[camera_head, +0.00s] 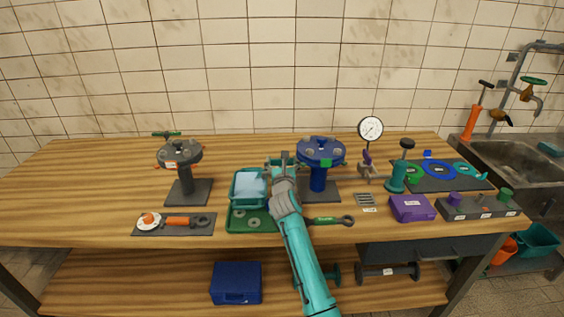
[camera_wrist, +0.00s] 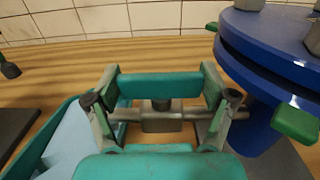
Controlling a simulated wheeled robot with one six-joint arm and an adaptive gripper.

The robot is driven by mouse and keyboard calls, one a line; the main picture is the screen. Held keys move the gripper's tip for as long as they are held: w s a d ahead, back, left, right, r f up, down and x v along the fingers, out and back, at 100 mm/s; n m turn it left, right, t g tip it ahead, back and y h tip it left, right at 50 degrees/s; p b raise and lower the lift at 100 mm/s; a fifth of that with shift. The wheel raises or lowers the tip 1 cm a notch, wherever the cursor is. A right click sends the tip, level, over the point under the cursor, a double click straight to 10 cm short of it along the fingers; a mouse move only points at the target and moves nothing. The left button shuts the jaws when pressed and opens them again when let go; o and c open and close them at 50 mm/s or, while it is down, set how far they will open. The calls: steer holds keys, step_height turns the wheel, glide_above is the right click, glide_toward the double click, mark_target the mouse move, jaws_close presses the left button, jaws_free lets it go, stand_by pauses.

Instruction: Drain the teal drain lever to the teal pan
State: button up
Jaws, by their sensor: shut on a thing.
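The teal drain lever (camera_wrist: 160,86) runs crosswise between the fingers of my gripper (camera_wrist: 163,96) in the wrist view. My gripper is shut on it. A grey valve fitting (camera_wrist: 165,116) shows just below the lever. In the head view my gripper (camera_head: 284,163) is between the teal pan and the blue flanged stand (camera_head: 321,152), and it mostly hides the lever. The teal pan (camera_head: 234,190) stands to the left of my gripper with a pale blue surface inside; its rim (camera_wrist: 32,150) also shows at lower left in the wrist view. I cannot tell whether anything is flowing.
A grey flanged stand (camera_head: 181,155) is at left. A green tray (camera_head: 238,222) and wrench (camera_head: 328,219) lie in front. A pressure gauge (camera_head: 370,129) and purple box (camera_head: 412,209) are at right. The table's far left is clear.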

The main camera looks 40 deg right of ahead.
steer(key=shift+f, duration=0.1)
stand_by(0.3)
steer(key=o, duration=1)
steer(key=v, duration=1.2)
steer(key=shift+s+d, duration=0.15)
